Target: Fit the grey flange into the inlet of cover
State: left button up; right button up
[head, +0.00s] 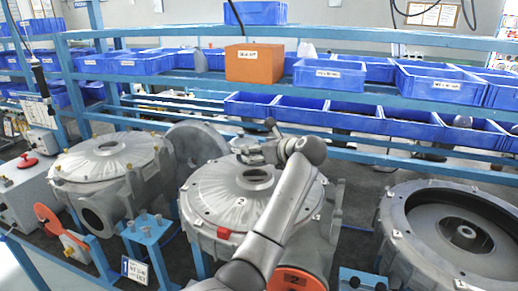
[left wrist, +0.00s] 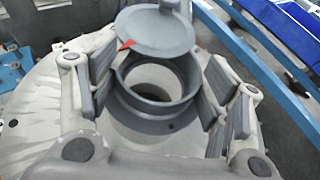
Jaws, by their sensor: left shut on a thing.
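The grey flange (left wrist: 152,108), a round collar with a wide dark opening, sits between the two fingers of my left gripper (left wrist: 162,75) in the left wrist view. The gripper is shut on it. In the head view my left gripper (head: 252,154) is over the top of the middle cover (head: 208,203), close behind its round inlet (head: 257,179). The cover's pale top also shows below the fingers in the left wrist view (left wrist: 50,130). I cannot tell whether the flange touches the cover; its underside is hidden. My right gripper is not in view.
A similar housing (head: 107,165) stands at the left and an open round housing (head: 450,235) at the right. A grey disc (head: 195,147) stands behind, between the left and middle housings. Blue shelf rails, blue bins (head: 345,74) and an orange box (head: 255,64) are behind.

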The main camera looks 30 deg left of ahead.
aim_at(259, 165)
pick_arm(q)
notch_tip(259, 165, down, 2)
jog(key=shift+f, duration=1.25)
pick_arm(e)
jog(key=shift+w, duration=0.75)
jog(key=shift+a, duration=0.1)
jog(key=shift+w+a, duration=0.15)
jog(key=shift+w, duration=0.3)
pick_arm(q)
jog(key=shift+f, duration=0.45)
jog(key=shift+f, duration=0.45)
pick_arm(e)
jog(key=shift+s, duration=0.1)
